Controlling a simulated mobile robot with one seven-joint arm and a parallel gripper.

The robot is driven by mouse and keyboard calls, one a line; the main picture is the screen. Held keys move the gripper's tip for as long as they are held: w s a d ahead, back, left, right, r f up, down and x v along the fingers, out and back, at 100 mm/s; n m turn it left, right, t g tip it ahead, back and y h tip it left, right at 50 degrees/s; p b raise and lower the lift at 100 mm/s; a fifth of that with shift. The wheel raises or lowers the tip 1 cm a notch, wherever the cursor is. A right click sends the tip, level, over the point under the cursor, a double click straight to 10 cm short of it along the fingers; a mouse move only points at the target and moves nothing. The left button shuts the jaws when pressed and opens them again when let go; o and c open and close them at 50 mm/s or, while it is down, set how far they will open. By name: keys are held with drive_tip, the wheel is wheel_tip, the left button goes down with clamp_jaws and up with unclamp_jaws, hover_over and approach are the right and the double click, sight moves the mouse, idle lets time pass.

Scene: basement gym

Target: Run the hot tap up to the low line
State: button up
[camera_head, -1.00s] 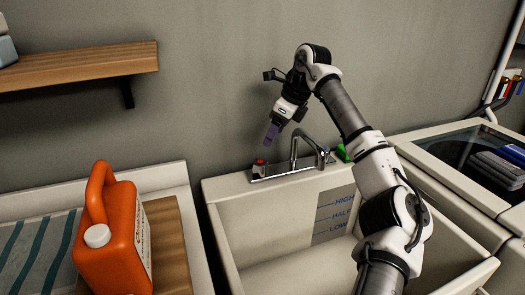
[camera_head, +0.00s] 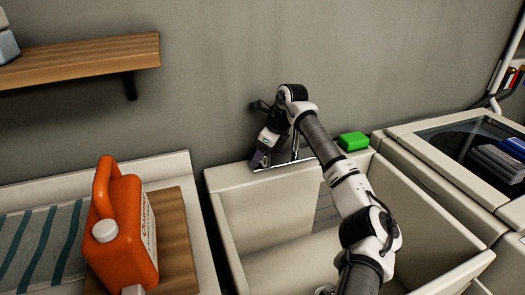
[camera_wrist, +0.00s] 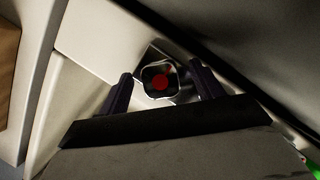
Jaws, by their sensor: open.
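My gripper (camera_head: 259,160) is low over the left end of the chrome faucet base (camera_head: 285,167) on the sink's back rim. In the wrist view its open fingers (camera_wrist: 162,79) stand on either side of the hot tap knob (camera_wrist: 160,83), which has a red centre. I cannot tell whether the fingers touch it. My gripper hides the knob in the head view. The sink basin (camera_head: 255,215) shows no visible water. The level panel (camera_head: 324,205) on its back wall is mostly behind my arm, its labels unreadable.
A green sponge or block (camera_head: 354,141) sits on the sink's back right rim. An orange jug (camera_head: 120,230) stands on a wooden board (camera_head: 177,235) at left. A wooden shelf (camera_head: 80,60) is on the wall, upper left. A glass-topped machine (camera_head: 470,150) stands at right.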

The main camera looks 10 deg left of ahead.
drive_tip(key=shift+a+f, duration=0.1)
drive_tip(key=shift+f, duration=0.15)
drive_tip(key=c, duration=1)
